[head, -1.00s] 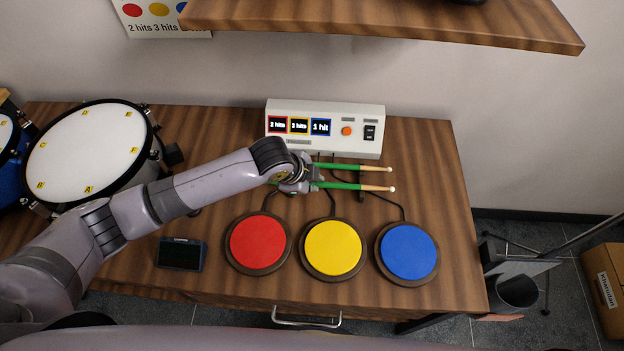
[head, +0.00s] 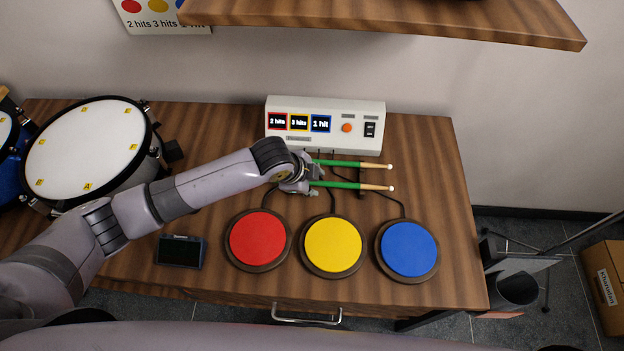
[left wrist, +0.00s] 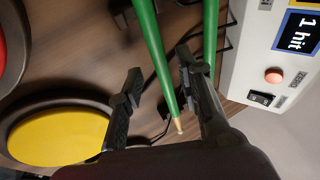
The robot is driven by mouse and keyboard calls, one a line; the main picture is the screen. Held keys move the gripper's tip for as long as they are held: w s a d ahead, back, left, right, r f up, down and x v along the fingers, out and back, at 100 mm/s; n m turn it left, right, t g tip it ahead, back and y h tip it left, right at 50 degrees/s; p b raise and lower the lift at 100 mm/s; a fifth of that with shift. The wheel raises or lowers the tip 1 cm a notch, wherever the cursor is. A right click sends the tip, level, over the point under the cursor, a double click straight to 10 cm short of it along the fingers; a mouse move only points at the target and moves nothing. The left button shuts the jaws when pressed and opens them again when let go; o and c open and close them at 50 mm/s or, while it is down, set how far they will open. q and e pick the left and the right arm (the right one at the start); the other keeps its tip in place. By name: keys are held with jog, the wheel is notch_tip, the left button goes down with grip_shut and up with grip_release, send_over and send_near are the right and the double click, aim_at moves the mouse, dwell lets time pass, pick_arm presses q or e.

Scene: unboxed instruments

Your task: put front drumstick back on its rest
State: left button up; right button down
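The front drumstick (head: 345,185), green with a pale wooden tip, lies with its tip to the right, behind the drum pads. In the left wrist view the front drumstick (left wrist: 157,55) runs between my fingers, with a gap visible on both sides. The rear drumstick (head: 345,164) lies roughly parallel behind it; in the left wrist view it passes beyond the right finger. My left gripper (head: 314,180) is open around the front stick, seen closely in the left wrist view (left wrist: 160,95). A dark support, perhaps the rest (head: 361,177), shows partly near the sticks. My right gripper is out of view.
Red (head: 258,238), yellow (head: 333,244) and blue (head: 408,249) pads stand in front of the sticks. A white control box (head: 325,142) stands close behind. A drum (head: 85,148) and a small dark device (head: 180,252) are at left. A shelf (head: 390,22) hangs above.

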pick_arm(q)
jog(key=v, duration=1.2)
dwell(0.4)
